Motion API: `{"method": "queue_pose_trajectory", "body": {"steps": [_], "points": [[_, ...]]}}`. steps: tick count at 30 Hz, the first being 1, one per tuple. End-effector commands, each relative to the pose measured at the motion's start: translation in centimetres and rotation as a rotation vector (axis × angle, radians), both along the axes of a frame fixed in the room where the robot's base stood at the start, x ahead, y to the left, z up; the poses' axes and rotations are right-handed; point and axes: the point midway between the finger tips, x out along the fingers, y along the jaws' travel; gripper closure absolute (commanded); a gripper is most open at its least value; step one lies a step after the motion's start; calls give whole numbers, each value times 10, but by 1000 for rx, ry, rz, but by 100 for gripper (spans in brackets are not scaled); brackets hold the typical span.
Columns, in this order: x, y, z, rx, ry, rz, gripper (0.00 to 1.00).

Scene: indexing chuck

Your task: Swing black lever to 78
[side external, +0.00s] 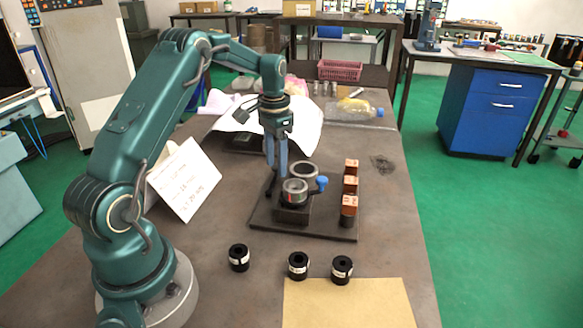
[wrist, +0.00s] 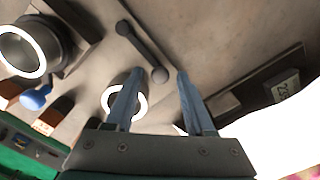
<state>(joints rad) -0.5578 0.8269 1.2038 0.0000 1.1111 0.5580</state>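The black lever (wrist: 138,45) is a thin dark bar with a round knob at each end, lying on the base plate (side external: 335,232). In the wrist view its nearer knob (wrist: 160,75) appears between my fingertips; whether they touch it I cannot tell. In the side view the lever is a small dark shape mostly hidden behind my fingers. My gripper (side external: 276,185) points down, its two blue-grey fingers apart in the wrist view (wrist: 159,75). The chuck (side external: 294,190), with a silver ring and a blue-knobbed handle (side external: 321,182), stands just right of my gripper. I see no readable angle scale.
A second silver ring (side external: 305,171) stands behind the chuck. Several orange-brown blocks (side external: 350,185) line the plate's right side. Black collars (side external: 298,265) lie in front. A dark unit with a numbered label (wrist: 285,88) is at the right in the wrist view. A white card (side external: 185,182) stands left.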

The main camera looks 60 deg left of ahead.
Motion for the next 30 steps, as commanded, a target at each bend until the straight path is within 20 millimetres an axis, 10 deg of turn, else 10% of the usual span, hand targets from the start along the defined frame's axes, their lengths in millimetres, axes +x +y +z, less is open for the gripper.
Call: {"method": "queue_pose_trajectory", "body": {"steps": [4,30], "points": [[0,0,0,0,0,0,100],[0,0,1,-1,0,0,100]]}}
